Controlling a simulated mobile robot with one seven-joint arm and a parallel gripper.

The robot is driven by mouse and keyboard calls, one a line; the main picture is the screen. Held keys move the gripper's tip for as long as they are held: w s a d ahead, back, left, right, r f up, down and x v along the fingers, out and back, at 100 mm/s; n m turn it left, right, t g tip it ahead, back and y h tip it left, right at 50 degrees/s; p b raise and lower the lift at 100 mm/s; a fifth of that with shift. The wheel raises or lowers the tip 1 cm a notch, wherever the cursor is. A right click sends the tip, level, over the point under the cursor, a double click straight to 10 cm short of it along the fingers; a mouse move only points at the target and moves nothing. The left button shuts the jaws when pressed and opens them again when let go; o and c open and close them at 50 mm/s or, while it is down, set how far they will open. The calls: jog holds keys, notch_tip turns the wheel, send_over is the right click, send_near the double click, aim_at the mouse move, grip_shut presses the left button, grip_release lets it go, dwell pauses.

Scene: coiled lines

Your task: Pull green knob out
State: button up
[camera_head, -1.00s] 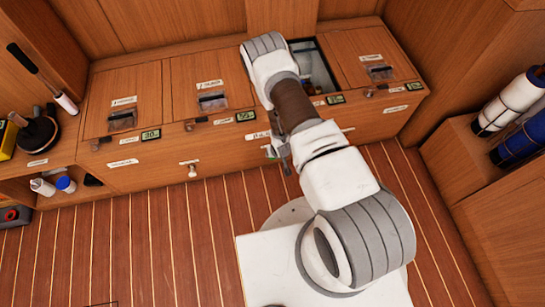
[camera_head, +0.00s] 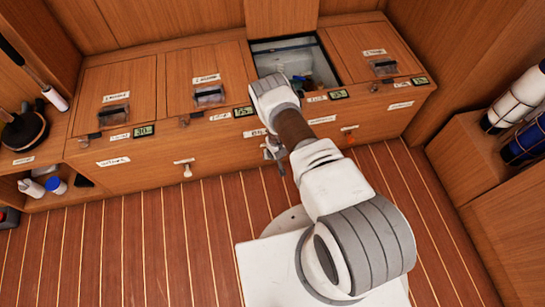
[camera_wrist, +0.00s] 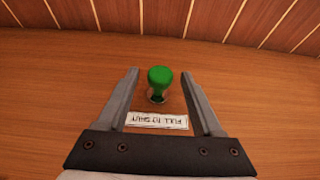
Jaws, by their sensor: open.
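The green knob (camera_wrist: 159,76) stands out from a wooden face in the wrist view, on a short metal collar. A white label (camera_wrist: 158,120) reading "PULL TO SHUT" shows upside down beside it. My gripper (camera_wrist: 159,72) is open, with one finger on each side of the knob and a gap on both sides. In the head view my gripper (camera_head: 273,150) is at the front face of the wooden bench; my arm covers much of it, and the green knob cannot be seen there.
The wooden bench (camera_head: 230,149) has closed lids and one open compartment (camera_head: 296,62) behind my arm. A white T-handle (camera_head: 185,166) and an orange handle (camera_head: 349,133) stick out from its front. Wrapped rolls (camera_head: 520,100) sit at the right. The striped floor (camera_head: 140,250) is clear at left.

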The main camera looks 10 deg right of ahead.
grip_shut()
dwell(0.3)
dwell(1.1)
